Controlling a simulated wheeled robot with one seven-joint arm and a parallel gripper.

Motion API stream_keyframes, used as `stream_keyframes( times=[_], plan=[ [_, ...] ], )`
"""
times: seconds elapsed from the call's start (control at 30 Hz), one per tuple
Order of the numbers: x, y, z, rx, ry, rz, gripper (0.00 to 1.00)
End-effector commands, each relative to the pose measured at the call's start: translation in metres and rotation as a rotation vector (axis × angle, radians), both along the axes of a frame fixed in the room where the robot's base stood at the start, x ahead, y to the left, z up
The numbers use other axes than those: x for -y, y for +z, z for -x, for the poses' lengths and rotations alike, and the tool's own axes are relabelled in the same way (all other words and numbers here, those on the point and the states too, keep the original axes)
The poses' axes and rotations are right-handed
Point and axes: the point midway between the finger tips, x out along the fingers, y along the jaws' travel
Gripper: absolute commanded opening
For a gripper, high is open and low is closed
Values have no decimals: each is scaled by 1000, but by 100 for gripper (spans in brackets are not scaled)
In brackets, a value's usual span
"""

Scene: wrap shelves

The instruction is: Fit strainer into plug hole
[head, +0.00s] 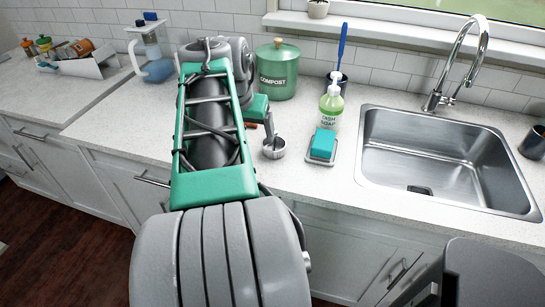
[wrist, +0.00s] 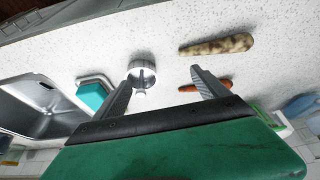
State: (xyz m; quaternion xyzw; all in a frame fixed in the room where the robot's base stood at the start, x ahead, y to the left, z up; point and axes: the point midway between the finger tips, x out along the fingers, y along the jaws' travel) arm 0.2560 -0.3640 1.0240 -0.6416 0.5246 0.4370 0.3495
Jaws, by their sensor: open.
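The strainer (head: 274,150) is a small round metal basket with a centre post. It stands on the counter left of the soap dish. In the wrist view the strainer (wrist: 142,70) lies just beyond the left fingertip, off-centre to the left. My gripper (wrist: 161,77) is open, with nothing between its fingers. In the head view one finger shows just above the strainer, and my arm hides the rest of the gripper. The steel sink (head: 450,194) is at right. Its dark plug hole (head: 420,190) is at the basin's front and looks uncovered.
A teal sponge (head: 323,143) on a dish and a green soap bottle (head: 331,108) stand between strainer and sink. A compost bin (head: 277,70) is behind. A mottled root vegetable (wrist: 215,44) and a carrot (wrist: 207,86) lie right of the strainer in the wrist view. The tap (head: 460,55) arches over the sink.

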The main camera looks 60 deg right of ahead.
Motion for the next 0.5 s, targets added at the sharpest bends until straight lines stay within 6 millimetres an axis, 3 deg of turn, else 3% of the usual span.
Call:
stream_keyframes(
  times=[0.03,0.1,0.37,0.5],
  plan=[
    [15,-4,17,5,-70,2,84],
    [26,-3,31,9,-126,5,84],
    [44,-31,37,9,-142,5,84],
    [57,-54,39,9,-141,4,84]
  ],
)
